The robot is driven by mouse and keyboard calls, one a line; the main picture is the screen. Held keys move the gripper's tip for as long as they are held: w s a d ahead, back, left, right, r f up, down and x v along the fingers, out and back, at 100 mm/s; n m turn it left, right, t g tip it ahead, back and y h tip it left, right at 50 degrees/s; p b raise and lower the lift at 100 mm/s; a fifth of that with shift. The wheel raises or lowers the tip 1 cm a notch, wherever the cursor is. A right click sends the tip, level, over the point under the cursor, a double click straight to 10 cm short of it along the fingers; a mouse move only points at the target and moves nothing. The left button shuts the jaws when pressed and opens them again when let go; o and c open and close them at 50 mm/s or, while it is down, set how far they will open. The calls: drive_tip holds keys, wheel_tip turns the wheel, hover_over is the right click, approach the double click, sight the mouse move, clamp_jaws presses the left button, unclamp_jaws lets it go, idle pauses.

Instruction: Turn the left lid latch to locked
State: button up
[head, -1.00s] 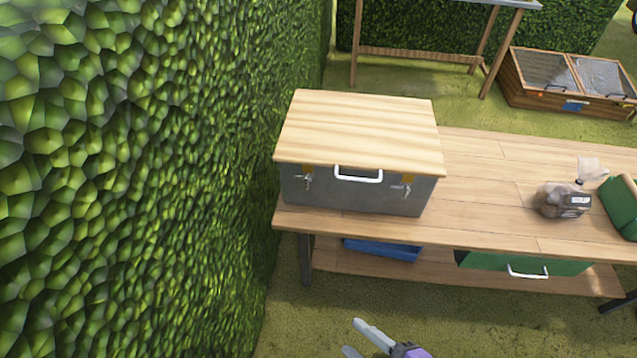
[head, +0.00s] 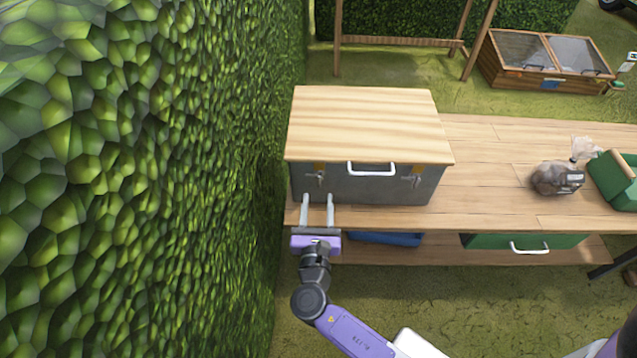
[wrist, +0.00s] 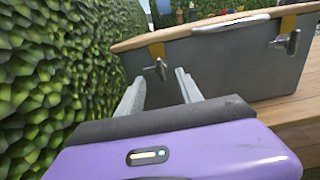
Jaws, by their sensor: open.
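A grey metal box (head: 350,188) with a pale wooden lid (head: 367,125) stands on the bench, lid down. Its left lid latch (head: 319,180) is a small metal lever under a yellow tab; it also shows in the wrist view (wrist: 160,68). The right latch (head: 413,181) sits at the other end of the front, and a white handle (head: 371,169) is between them. My gripper (head: 317,199) is open and empty, in front of the box just below the left latch. In the wrist view, the fingers (wrist: 158,84) point towards that latch, apart from it as far as I can tell.
A tall hedge (head: 150,180) rises close on the left. The wooden bench (head: 490,180) extends right, with a bag (head: 558,178) and a green container (head: 615,175) on it. A blue tray (head: 388,239) and a green drawer (head: 525,243) are below the top.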

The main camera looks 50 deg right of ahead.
sight(319, 181)
drive_tip(key=shift+x, duration=3.15)
clamp_jaws()
